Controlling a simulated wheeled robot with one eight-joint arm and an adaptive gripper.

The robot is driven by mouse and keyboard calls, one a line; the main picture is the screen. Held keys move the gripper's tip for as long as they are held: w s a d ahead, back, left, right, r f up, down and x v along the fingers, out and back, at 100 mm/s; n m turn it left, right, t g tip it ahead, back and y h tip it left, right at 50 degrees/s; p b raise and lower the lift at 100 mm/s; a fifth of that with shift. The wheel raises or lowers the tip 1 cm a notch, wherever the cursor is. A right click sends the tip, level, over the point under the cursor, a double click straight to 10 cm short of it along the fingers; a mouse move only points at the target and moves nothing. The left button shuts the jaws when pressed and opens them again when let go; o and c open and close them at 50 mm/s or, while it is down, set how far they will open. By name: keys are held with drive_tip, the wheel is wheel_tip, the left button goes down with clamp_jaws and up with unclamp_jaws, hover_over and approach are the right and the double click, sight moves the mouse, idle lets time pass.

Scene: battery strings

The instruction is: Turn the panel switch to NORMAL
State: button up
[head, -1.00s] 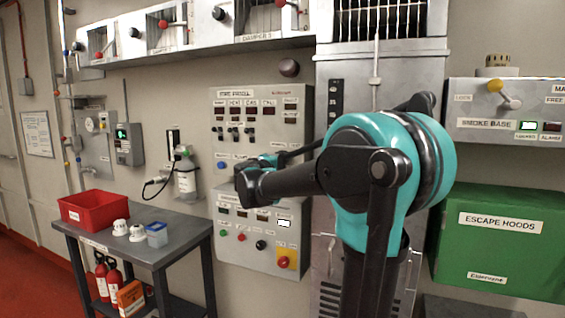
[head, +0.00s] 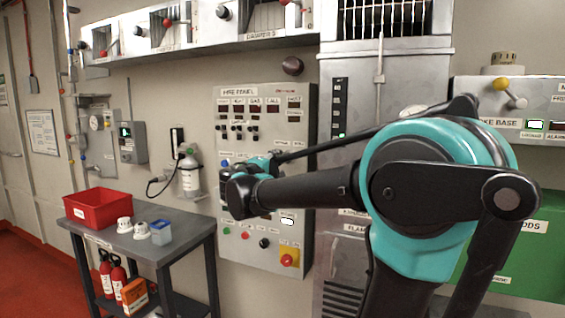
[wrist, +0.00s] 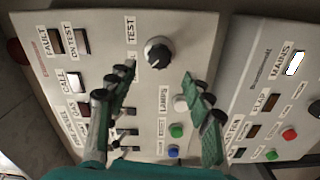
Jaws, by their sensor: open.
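I cannot tell for certain which way the knob points. My gripper (wrist: 158,80) is open, its two green and black fingers on either side of the knob's line and a little below it in the picture. Nothing is between them. In the head view, my arm hides the knob and most of the gripper in front of the fire panel (head: 303,135).
In the wrist view, a green button (wrist: 176,131), a white button (wrist: 180,103) and a blue button (wrist: 173,152) sit near the fingers. A second panel with a red button (wrist: 289,134) is at right. A grey table (head: 180,238) with a red bin (head: 92,222) stands left.

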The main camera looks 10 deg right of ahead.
drive_tip(key=shift+v, duration=2)
drive_tip(key=s+d+f+m+g+y, duration=0.1)
drive_tip(key=s+d+f+m+g, duration=0.2)
drive_tip(key=f, duration=0.6)
drive_tip(key=s+d+f+g+y, duration=0.1)
drive_tip(key=s+d+f+g, duration=0.15)
drive_tip(key=s+f, duration=0.4)
drive_tip(key=s+d+f+m+g+y, duration=0.2)
drive_tip(key=s+d+f, duration=0.1)
drive_tip(key=f, duration=0.7)
drive_tip(key=s+a+f+m+g+y, duration=0.1)
drive_tip(key=s+a+f+y, duration=0.2)
drive_tip(key=s+f, duration=0.4)
drive_tip(key=s+a+f+m+g+y, duration=0.1)
drive_tip(key=s+a+f+m+y, duration=0.1)
drive_tip(key=s+a+f+y, duration=0.2)
drive_tip(key=s+f, duration=0.3)
drive_tip(key=f, duration=0.2)
drive_tip(key=shift+f, duration=0.2)
drive_tip(key=shift+a+g, duration=0.1)
drive_tip(key=shift+g, duration=0.15)
